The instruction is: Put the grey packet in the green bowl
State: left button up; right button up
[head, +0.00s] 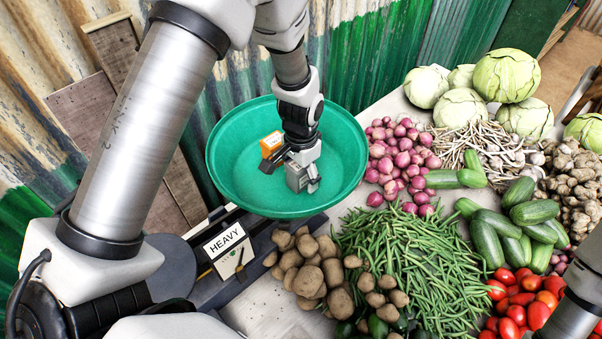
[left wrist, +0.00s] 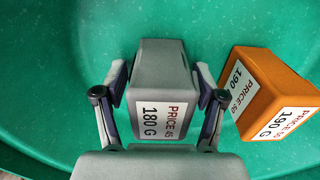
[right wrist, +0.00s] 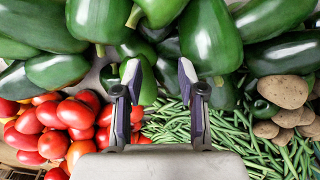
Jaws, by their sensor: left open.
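The grey packet (left wrist: 160,85), with a label reading 180 G, is in the green bowl (head: 232,195). It also shows in the head view (head: 296,178). My left gripper (head: 303,180) is open around the packet, one finger on each side; in the left wrist view a narrow gap shows beside the fingers. An orange packet (left wrist: 262,92), labelled 190 G, lies in the bowl to the right of the grey one in that view. My right gripper (right wrist: 160,75) is open and empty above the vegetables.
A sign reading HEAVY (head: 225,241) stands in front of the bowl. Potatoes (head: 310,268), green beans (head: 415,262), red onions (head: 400,160) and tomatoes (head: 520,300) cover the table to the right. A corrugated wall (head: 370,55) rises behind the bowl.

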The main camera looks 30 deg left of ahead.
pick_arm(q)
notch_tip(320, 180, up, 10)
jog(key=p, duration=0.8)
jog(key=shift+w+f, duration=0.1)
jog(key=shift+f, duration=0.15)
notch_tip(320, 180, up, 2)
jog(key=shift+r, duration=0.45)
jog(key=shift+f, duration=0.1)
